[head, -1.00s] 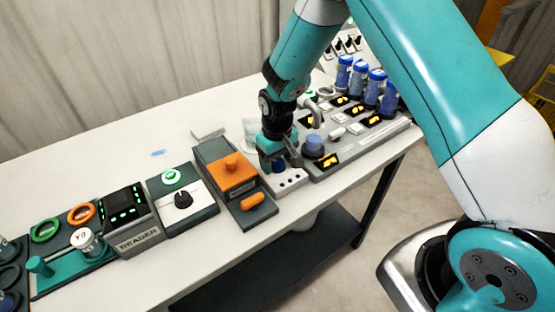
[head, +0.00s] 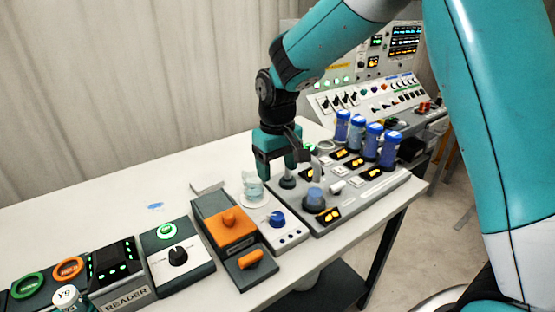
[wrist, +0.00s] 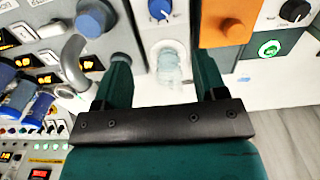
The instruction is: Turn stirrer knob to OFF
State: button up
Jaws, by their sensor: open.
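The blue stirrer knob (head: 277,218) sits on a small white panel at the front of the stirrer unit. In the wrist view the knob (wrist: 160,9) is at the top edge, with a light pointer mark; its labels are too small to read. A clear glass beaker (head: 254,188) stands on the round plate behind the knob. My gripper (head: 278,172) is open and empty, above and behind the knob near the beaker, and apart from the knob. In the wrist view the beaker (wrist: 169,66) shows between the open fingers.
An orange-topped block (head: 229,228) stands left of the stirrer, then a box with a black knob (head: 178,256) and a reader (head: 117,272). To the right is a grey panel (head: 357,202) with a bent spout and blue-capped tubes (head: 372,142). The table is clear at the back left.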

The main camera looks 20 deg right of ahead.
jog(key=shift+r, duration=1.25)
jog(key=shift+s, duration=0.1)
jog(key=s+a+r+n+y, duration=0.1)
jog(key=s+a+r, duration=0.1)
jog(key=s, duration=0.6)
jog(key=s+a+r+n+y, duration=0.1)
jog(key=s+a+r, duration=0.1)
jog(key=s, duration=0.7)
jog(key=s+a+r+n+y, duration=0.2)
jog(key=s, duration=0.7)
jog(key=shift+r, duration=0.15)
